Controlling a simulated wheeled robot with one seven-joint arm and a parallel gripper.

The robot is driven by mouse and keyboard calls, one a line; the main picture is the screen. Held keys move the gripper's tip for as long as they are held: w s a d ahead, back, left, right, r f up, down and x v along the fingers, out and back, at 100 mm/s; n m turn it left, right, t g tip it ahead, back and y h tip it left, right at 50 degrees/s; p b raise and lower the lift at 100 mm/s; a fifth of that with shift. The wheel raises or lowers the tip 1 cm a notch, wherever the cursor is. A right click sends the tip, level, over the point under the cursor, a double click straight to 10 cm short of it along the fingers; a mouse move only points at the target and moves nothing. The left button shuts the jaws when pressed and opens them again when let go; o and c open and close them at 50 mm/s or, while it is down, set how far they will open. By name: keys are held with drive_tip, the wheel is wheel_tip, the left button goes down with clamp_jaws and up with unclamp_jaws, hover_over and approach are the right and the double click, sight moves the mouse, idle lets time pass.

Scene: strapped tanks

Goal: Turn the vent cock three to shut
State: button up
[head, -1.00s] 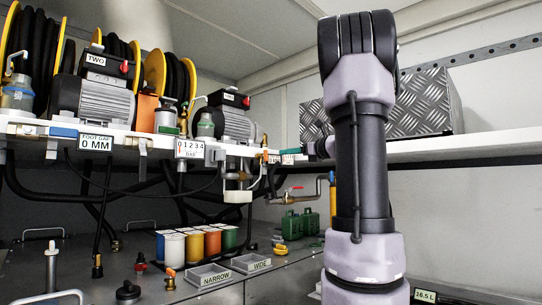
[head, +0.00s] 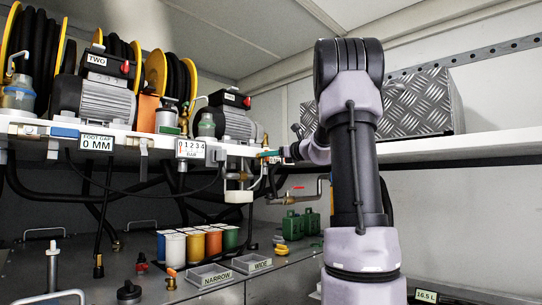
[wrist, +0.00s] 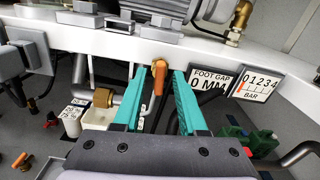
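An orange cock handle (wrist: 160,77) hangs below the white shelf edge in the wrist view, between the teal fingers of my gripper (wrist: 161,76). The fingers stand apart, one on each side, with a visible gap to the handle. In the head view my gripper (head: 270,154) is at the shelf's front edge, small and partly hidden by my wrist. A brass fitting (wrist: 104,97) is left of the fingers. No number three is readable by this handle, so I cannot confirm it is vent cock three.
The white shelf (head: 440,147) carries pumps, hose reels and a chequered metal box (head: 420,103). A foot-gap sign (wrist: 209,86) and a bar gauge (wrist: 258,85) hang right of my gripper. Another orange cock (head: 171,279) stands on the bench below. Dark hoses run under the shelf.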

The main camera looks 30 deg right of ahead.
clamp_jaws()
drive_tip(key=shift+m, duration=0.7)
drive_tip(key=shift+o, duration=1.2)
unclamp_jaws()
drive_tip(key=v, duration=1.1)
